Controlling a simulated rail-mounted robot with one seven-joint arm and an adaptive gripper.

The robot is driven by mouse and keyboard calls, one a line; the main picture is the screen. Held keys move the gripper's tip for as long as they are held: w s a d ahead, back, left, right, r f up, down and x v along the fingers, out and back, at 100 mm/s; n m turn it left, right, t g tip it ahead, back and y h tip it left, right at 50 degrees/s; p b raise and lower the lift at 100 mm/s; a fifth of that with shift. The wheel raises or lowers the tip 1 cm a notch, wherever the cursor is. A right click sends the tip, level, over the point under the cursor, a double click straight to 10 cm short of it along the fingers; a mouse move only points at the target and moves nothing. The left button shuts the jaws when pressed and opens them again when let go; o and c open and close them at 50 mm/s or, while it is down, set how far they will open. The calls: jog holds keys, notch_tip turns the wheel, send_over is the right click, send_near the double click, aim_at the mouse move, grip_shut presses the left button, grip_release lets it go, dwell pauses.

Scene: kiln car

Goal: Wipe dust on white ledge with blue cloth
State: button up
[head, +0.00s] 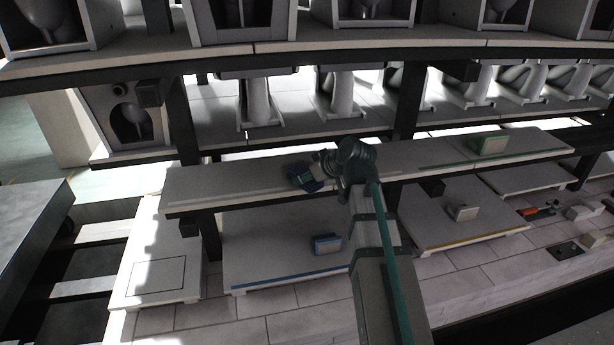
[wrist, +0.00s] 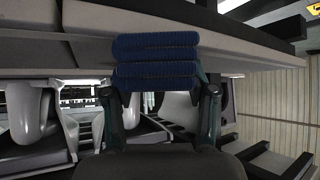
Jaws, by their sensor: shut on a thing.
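The blue cloth (wrist: 155,60) is a thick folded pad, held between the two fingers of my gripper (wrist: 158,92) in the wrist view. In the head view, my gripper (head: 305,172) is over the left half of the long white ledge (head: 225,182), and a dark blue bit of the cloth (head: 313,186) shows beside it. The ledge's pale underside and edge (wrist: 222,62) pass behind the cloth in the wrist view. I cannot tell whether the cloth touches the ledge. Dust is not clearly visible; my arm hides part of the ledge.
A green block (head: 488,145) stands on the ledge's right part. Below are a blue-edged shelf with a blue-and-white block (head: 327,243) and a yellow-edged shelf with a pale block (head: 462,212). Above, a shelf (head: 340,56) carries boxed pieces. An orange-handled tool (head: 530,211) lies far right.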

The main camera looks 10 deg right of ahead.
aim_at(303, 166)
jog(key=shift+f, duration=0.15)
jog(key=shift+w, duration=0.1)
jog(key=shift+w+b, duration=0.65)
jog(key=shift+w, duration=2)
jog(key=shift+w, duration=0.15)
jog(key=shift+w+b, duration=0.6)
jog(key=shift+w, duration=2)
jog(key=shift+w, duration=0.15)
jog(key=shift+w+b, duration=0.55)
jog(key=shift+w, duration=2.05)
jog(key=shift+s, duration=0.2)
